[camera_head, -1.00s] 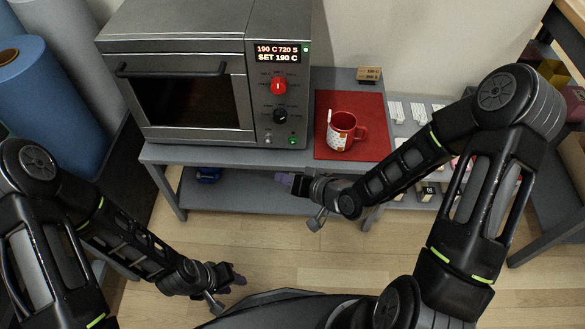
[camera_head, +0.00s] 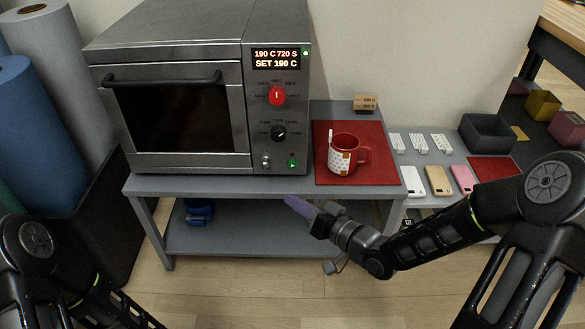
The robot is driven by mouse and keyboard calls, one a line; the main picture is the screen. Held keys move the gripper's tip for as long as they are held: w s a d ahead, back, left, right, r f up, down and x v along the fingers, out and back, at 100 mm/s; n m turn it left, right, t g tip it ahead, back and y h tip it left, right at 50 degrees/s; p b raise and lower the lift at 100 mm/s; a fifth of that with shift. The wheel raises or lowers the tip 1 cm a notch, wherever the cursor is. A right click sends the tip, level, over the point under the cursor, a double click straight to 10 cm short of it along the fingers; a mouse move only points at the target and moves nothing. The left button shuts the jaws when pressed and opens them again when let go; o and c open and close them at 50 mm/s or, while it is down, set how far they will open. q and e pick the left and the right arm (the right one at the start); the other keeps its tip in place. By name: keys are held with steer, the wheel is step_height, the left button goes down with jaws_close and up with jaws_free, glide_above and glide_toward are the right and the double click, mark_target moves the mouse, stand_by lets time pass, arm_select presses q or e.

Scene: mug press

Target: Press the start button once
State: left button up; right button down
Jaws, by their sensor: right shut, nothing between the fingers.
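The mug press oven (camera_head: 180,100) stands on the grey table with its door shut. On its right-hand panel, the green start button (camera_head: 292,163) sits at the bottom right and is unobstructed. A silver round button (camera_head: 266,161) is just left of it. The display (camera_head: 277,59) reads 190 C 720 S and SET 190 C. My right gripper (camera_head: 298,206) is shut and empty, with its purplish tip below the start button in the picture and apart from it. My left arm shows at the bottom left; its gripper is out of view.
A red dial (camera_head: 277,96) and a black dial (camera_head: 278,132) sit above the buttons. A red-and-white mug (camera_head: 345,155) stands on a red mat (camera_head: 385,178) right of the oven. Phones and a grey bin (camera_head: 487,134) are farther right.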

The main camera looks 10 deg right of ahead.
mark_target(292, 165)
steer(key=shift+w, duration=0.15)
steer(key=w+d, duration=0.2)
steer(key=w, duration=0.6)
steer(key=shift+b, duration=0.35)
steer(key=shift+w+d, duration=0.1)
steer(key=shift+w, duration=0.2)
stand_by(1.6)
steer(key=shift+w, duration=0.2)
steer(key=shift+w+d, duration=0.2)
steer(key=shift+w, duration=0.25)
stand_by(0.7)
steer(key=shift+s, duration=0.1)
steer(key=shift+s+a+p, duration=0.25)
steer(key=shift+s+p, duration=0.1)
steer(key=shift+s, duration=0.4)
steer(key=shift+s, duration=0.1)
